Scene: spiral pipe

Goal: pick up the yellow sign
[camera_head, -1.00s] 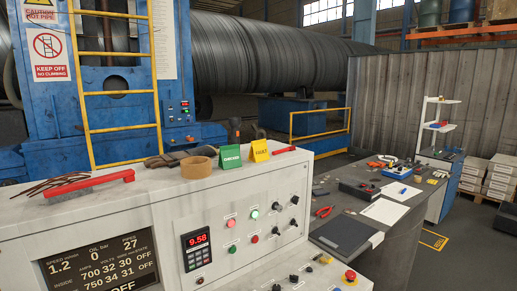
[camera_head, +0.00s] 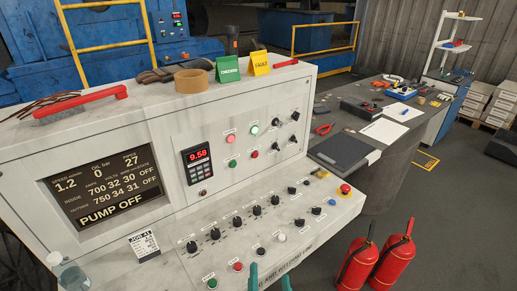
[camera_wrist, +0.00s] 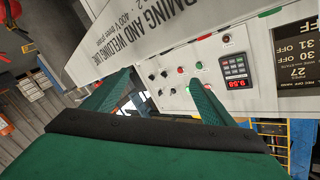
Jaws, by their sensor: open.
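The yellow sign (camera_head: 258,63), a small tent-shaped card reading FAULT, stands upright on top of the white control cabinet (camera_head: 130,118). It stands just right of a green sign (camera_head: 228,69). I cannot make out the yellow sign in the wrist view. My gripper (camera_head: 270,280) shows only as two green fingertips at the bottom edge of the head view, well below and in front of the sign. In the wrist view my gripper (camera_wrist: 158,92) is open, with nothing between its fingers, and faces the cabinet's panel.
A tape roll (camera_head: 192,81), gloves (camera_head: 160,74), a red-handled brush (camera_head: 80,104) and a red-handled tool (camera_head: 286,64) lie on the cabinet top. A grey workbench (camera_head: 380,160) stands to the right. Two red extinguishers (camera_head: 375,262) stand on the floor at lower right.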

